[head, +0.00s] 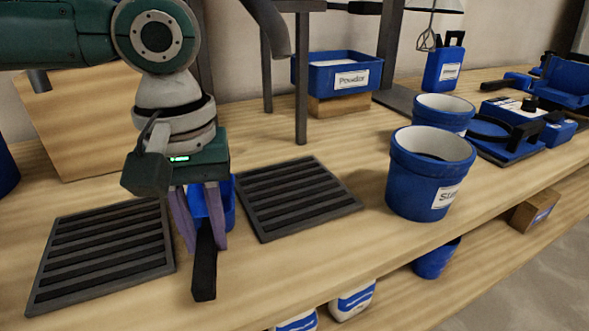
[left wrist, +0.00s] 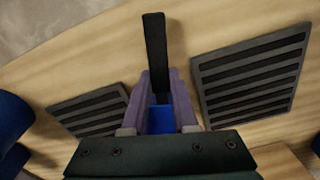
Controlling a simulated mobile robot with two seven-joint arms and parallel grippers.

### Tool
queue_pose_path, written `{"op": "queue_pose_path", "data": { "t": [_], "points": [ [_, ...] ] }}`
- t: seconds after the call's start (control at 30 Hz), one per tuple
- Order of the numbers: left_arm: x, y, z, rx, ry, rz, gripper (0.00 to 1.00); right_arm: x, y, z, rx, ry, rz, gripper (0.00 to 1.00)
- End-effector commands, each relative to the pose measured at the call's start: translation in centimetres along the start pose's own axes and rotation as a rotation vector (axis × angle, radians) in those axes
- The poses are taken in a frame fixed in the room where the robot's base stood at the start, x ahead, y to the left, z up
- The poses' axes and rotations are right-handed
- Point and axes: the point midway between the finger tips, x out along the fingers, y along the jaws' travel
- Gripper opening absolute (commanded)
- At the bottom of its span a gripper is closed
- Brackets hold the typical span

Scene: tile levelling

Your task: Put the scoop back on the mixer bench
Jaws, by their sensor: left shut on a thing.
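The scoop has a black handle (head: 204,265) and a blue body (head: 228,201). My left gripper (head: 205,245) points down over the bench and is shut on the scoop near where the handle meets the body. In the left wrist view the black handle (left wrist: 154,50) sticks out beyond the purple fingers (left wrist: 160,95), and part of the blue body (left wrist: 161,119) shows between them. The scoop is between two slatted grates above or on the wooden mixer bench (head: 280,265); I cannot tell whether it touches the wood. My right gripper is not in view.
Slatted grates lie left (head: 105,252) and right (head: 295,197) of the scoop. A blue bucket (head: 425,185) stands to the right, with another bucket (head: 446,107) behind it. A blue powder bin (head: 338,75) is at the back. Bare wood lies along the front edge.

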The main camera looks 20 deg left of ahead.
Motion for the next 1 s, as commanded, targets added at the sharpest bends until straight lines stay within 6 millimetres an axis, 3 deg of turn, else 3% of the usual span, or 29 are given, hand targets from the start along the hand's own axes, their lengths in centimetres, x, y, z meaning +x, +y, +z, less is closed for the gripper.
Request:
{"op": "queue_pose_path", "data": {
  "t": [0.07,0.33,0.67,1.0],
  "points": [
    [0.0,0.0,0.0,0.0,0.001,0.001,0.31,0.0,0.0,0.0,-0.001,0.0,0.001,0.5],
    [0.0,0.0,0.0,0.0,0.001,0.001,0.62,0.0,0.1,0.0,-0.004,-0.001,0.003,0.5],
    [-0.7,0.0,0.0,0.001,0.0,0.001,0.62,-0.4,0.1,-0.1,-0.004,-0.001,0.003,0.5],
    [-7.3,0.1,0.0,0.001,0.002,0.003,0.62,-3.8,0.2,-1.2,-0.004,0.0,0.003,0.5]
  ]
}}
